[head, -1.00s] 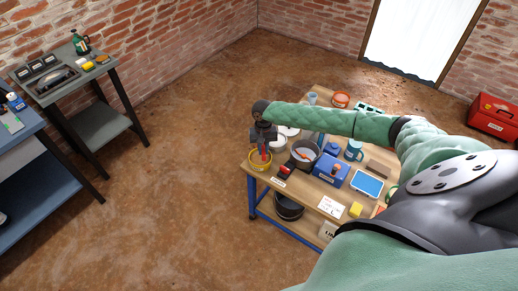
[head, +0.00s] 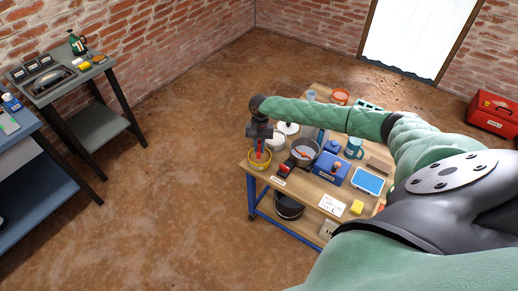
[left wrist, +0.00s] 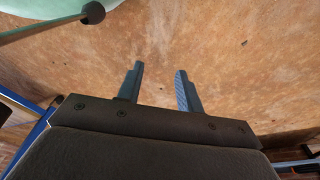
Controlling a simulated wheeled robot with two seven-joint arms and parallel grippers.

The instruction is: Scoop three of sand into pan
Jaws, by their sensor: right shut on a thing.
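My right gripper (head: 260,139) is at the near left corner of the workbench. It is shut on a red tool (head: 259,148), seemingly a scoop, that points down into a yellow tub (head: 261,166). The scoop's lower end and most of the tub's contents are hidden or too small to tell.
White containers (head: 276,146) stand behind the tub. A blue box (head: 331,172), a teal mug (head: 354,148), a blue-faced tray (head: 369,182) and a yellow block (head: 356,208) crowd the bench to the right. A black bucket (head: 289,208) sits below. The floor left of the bench is clear.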

